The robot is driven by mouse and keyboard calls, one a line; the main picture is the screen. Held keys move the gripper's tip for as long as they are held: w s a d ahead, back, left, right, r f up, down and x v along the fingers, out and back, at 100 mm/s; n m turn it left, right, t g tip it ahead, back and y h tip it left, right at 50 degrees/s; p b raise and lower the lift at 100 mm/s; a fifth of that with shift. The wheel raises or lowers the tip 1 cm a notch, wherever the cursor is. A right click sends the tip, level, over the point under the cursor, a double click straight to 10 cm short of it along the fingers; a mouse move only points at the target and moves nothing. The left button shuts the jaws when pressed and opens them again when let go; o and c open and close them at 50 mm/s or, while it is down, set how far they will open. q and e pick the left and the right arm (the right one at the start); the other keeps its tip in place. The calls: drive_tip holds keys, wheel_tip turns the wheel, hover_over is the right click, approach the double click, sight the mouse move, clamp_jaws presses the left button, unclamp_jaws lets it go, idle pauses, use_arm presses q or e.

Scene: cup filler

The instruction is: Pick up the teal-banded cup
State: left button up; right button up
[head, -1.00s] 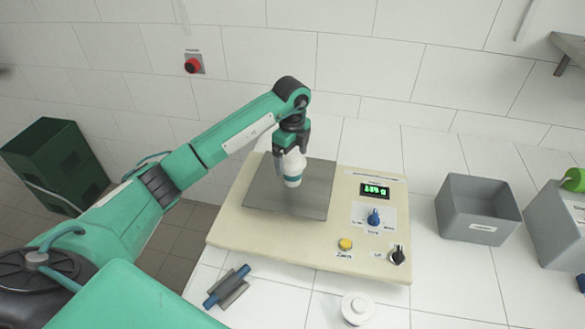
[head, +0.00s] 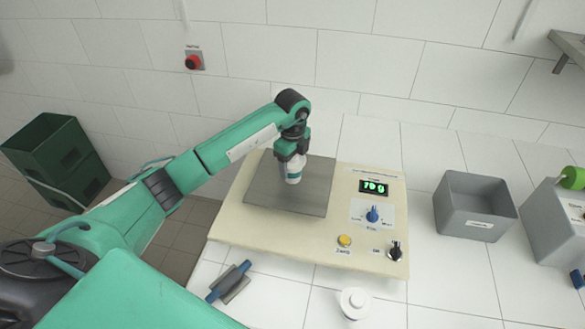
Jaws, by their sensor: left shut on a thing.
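The white cup with a teal band (head: 293,176) is at the metal plate (head: 262,195) of the cream scale. My left gripper (head: 291,160) is shut on the cup from above and hides its upper part. The cup looks upright. I cannot tell whether its base touches the plate. My right gripper is not in view.
The scale's panel has a green display (head: 374,187), a blue knob (head: 373,214), a yellow button (head: 345,240) and a black knob (head: 395,250). A grey bin (head: 475,222) stands at the right. A white lidded round thing (head: 354,303) and a blue-handled tool (head: 229,283) lie in front.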

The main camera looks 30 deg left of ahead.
use_arm(q)
drive_tip(key=shift+r, duration=0.6)
wheel_tip(320, 180, up, 8)
drive_tip(key=b, duration=0.3)
wheel_tip(320, 180, up, 11)
drive_tip(key=shift+b, duration=0.3)
drive_tip(key=shift+f, duration=0.1)
idle(0.5)
